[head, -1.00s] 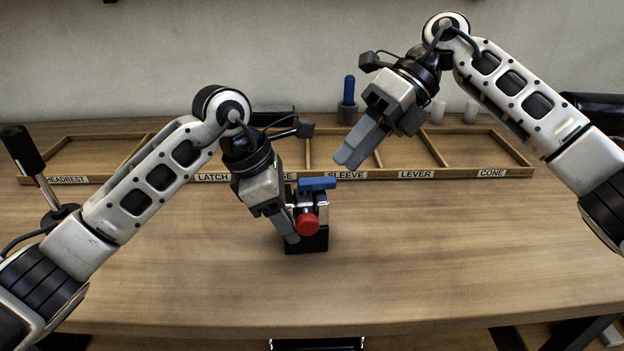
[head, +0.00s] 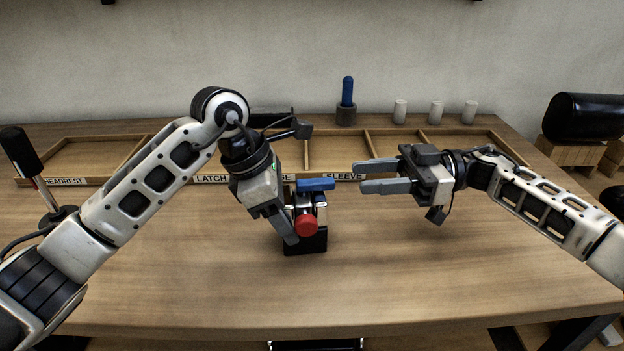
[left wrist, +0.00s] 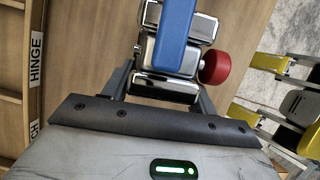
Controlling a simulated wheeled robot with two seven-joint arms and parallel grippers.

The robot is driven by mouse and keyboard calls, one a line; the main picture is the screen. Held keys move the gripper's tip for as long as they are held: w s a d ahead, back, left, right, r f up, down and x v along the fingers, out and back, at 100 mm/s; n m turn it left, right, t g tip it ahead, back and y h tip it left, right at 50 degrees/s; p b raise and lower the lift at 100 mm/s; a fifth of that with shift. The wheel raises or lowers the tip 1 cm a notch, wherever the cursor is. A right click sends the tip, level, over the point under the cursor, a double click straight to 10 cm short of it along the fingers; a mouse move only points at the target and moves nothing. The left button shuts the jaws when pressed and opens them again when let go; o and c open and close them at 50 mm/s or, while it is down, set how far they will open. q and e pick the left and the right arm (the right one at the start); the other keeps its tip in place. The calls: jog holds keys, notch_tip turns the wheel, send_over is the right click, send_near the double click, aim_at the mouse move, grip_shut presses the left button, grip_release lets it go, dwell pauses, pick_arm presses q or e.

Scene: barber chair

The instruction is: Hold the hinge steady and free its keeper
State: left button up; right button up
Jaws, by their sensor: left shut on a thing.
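The hinge (head: 320,212) is a metal block on a black base at the middle of the table, and its chrome body also shows in the left wrist view (left wrist: 165,88). A blue lever-like bar (head: 317,184) lies across its top, and a red round knob (head: 306,225) sticks out at its front. I cannot tell which part is the keeper. My left gripper (head: 287,226) is shut on the hinge from its left side. My right gripper (head: 372,176) is open and empty, right of the hinge and apart from it, fingers pointing left.
A labelled wooden tray (head: 100,180) with low dividers runs along the back. Behind it stand a blue peg in a dark holder (head: 346,105) and several pale cylinders (head: 400,111). A black-handled lever (head: 22,152) stands at left. The front table area is clear.

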aim_at(312, 181)
jog(key=a, duration=0.6)
jog(key=s+a, duration=0.1)
jog(key=a, duration=0.2)
jog(key=shift+a, duration=0.4)
grip_shut()
